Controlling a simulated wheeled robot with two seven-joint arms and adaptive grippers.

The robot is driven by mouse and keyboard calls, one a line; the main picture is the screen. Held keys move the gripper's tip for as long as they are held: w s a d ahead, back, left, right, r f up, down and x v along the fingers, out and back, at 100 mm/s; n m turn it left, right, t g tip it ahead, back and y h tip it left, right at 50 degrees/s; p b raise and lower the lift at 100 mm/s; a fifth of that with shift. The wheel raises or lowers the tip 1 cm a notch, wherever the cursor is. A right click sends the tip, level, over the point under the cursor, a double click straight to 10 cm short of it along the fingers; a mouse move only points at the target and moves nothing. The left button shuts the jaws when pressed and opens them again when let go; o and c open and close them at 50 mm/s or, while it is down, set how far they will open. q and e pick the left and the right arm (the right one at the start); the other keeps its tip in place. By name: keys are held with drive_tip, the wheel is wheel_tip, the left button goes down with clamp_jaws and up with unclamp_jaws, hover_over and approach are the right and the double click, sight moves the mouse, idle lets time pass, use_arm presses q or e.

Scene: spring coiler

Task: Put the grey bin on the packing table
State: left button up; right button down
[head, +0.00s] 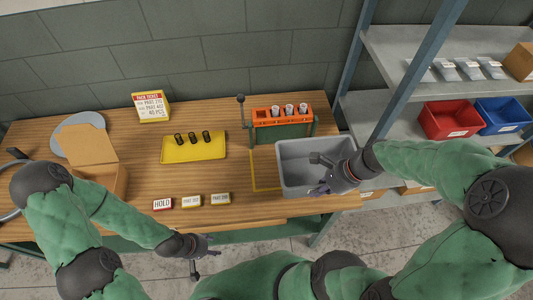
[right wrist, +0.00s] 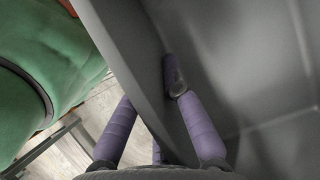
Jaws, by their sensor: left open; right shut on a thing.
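The grey bin (head: 293,149) is at the right end of the wooden packing table (head: 225,110), partly over a yellow outlined square on the tabletop. It looks upright and empty. Whether its base touches the table cannot be told. My right gripper (head: 325,181) is shut on the bin's near wall. In the right wrist view the purple fingers (right wrist: 172,100) straddle the wall of the grey bin (right wrist: 235,60), one finger inside it. My left gripper (head: 200,258) is open and empty, in front of the table's near edge.
A yellow tray (head: 190,150) holds dark springs. Label blocks (head: 191,201), an open cardboard box (head: 95,150) and a ticket sign (head: 150,106) are further left. Shelving with a red bin (head: 446,120) and blue bin (head: 501,113) stands right.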

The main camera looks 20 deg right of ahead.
sight(295, 176)
drive_tip(key=shift+w+a, duration=0.35)
drive_tip(key=shift+a, duration=0.2)
drive_tip(key=w+f, duration=0.1)
drive_tip(key=w, duration=0.1)
drive_tip(key=w+a+f+b, duration=0.1)
drive_tip(key=w, duration=0.2)
drive_tip(key=w+f, duration=0.2)
drive_tip(key=w, duration=0.1)
drive_tip(key=shift+a, duration=0.25)
drive_tip(key=w+f, duration=0.1)
drive_tip(key=w+f+b, duration=0.1)
drive_tip(key=w+f, duration=0.2)
drive_tip(key=shift+w+a+f+b, duration=0.15)
drive_tip(key=shift+a+f+b, duration=0.2)
drive_tip(key=shift+f+b, duration=0.05)
drive_tip(key=shift+w+a+f, duration=0.1)
drive_tip(key=shift+w+f, duration=0.15)
drive_tip(key=shift+f, duration=0.1)
drive_tip(key=f+b, duration=0.1)
drive_tip(key=f, duration=0.2)
drive_tip(key=shift+w+f, duration=0.2)
use_arm(q)
drive_tip(key=f, duration=0.4)
drive_tip(key=shift+w+a, duration=0.3)
drive_tip(key=shift+w, duration=0.1)
drive_tip(key=shift+r, duration=0.1)
use_arm(e)
drive_tip(key=shift+r, duration=0.1)
